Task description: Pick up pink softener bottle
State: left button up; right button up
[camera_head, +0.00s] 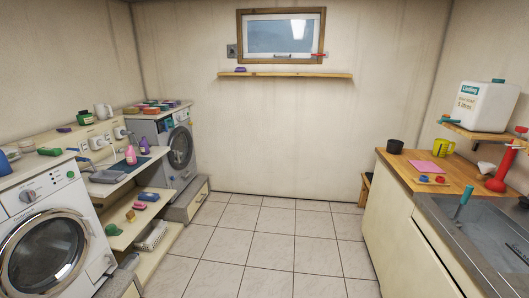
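A small pink bottle (131,155) stands upright on the left counter, on or beside a dark mat, between the two washing machines. A purple bottle (145,146) stands just to its right and behind it. I cannot tell from labels which bottle is softener. Neither of my grippers is in view.
The near washing machine (47,232) and far washing machine (178,150) flank the counter. Open shelves (128,232) below hold small items. A sink (480,235) and wooden worktop (450,172) line the right side. The tiled floor (270,240) between is clear.

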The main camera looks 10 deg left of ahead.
aim_at(130, 154)
jog(key=i+l+u, duration=0.1)
jog(key=i+u, duration=0.3)
jog(key=i, duration=0.4)
jog(key=i+u, duration=0.65)
jog(key=i, duration=0.15)
jog(key=i+u, duration=0.7)
jog(key=i, duration=0.15)
jog(key=i+l+u, duration=0.55)
jog(key=i+u, duration=0.2)
jog(key=i, duration=0.05)
